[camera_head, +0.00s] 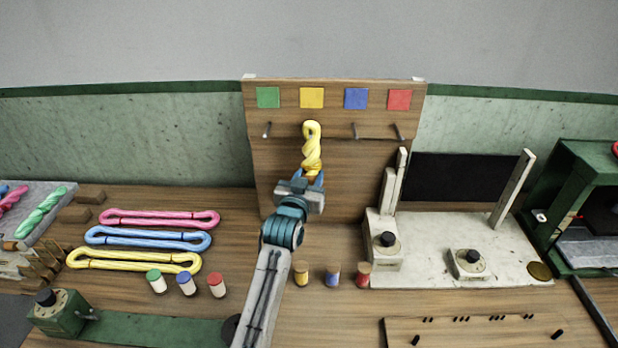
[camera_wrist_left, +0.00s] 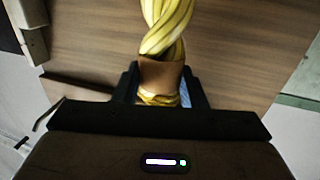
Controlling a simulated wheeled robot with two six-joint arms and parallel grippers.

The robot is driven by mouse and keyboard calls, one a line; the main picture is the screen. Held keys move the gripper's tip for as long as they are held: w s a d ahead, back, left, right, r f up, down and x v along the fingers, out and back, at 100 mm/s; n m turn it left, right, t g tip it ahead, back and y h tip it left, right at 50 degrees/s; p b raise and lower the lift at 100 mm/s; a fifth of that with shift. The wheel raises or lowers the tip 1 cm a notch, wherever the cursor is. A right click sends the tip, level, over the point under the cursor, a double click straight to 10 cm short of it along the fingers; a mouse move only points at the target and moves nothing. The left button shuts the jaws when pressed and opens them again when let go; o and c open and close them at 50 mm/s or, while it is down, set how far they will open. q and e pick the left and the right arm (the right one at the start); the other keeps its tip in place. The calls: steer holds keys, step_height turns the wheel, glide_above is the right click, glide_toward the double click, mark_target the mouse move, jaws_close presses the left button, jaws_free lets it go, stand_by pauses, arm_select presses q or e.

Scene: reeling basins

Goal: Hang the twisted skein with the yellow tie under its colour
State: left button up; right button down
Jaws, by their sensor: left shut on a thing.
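The twisted yellow skein (camera_head: 311,148) is upright in front of the wooden board (camera_head: 350,180), below the yellow square (camera_head: 312,98). Its top loop is level with the row of pegs and covers the spot under the yellow square; I cannot tell whether the loop is around a peg. My left gripper (camera_head: 304,184) is shut on the skein's lower end. In the left wrist view the skein (camera_wrist_left: 166,25) rises from between the fingers of the gripper (camera_wrist_left: 160,90), with a tan band and yellow strands at the grip. My right gripper is not in view.
Green (camera_head: 268,98), blue (camera_head: 356,98) and red (camera_head: 400,99) squares mark the board, with bare pegs under them. Pink (camera_head: 160,218), blue (camera_head: 148,239) and yellow (camera_head: 133,260) loose skeins lie left. A white reeling stand (camera_head: 430,260) is right of my arm. Several small capped spools stand in front.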

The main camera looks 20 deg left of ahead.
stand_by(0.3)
arm_select(q)
steer(key=o, duration=1.1)
steer(key=shift+s, duration=0.1)
steer(key=s+b, duration=0.3)
steer(key=s, duration=0.7)
steer(key=shift+s+d, duration=0.15)
steer(key=shift+s, duration=0.2)
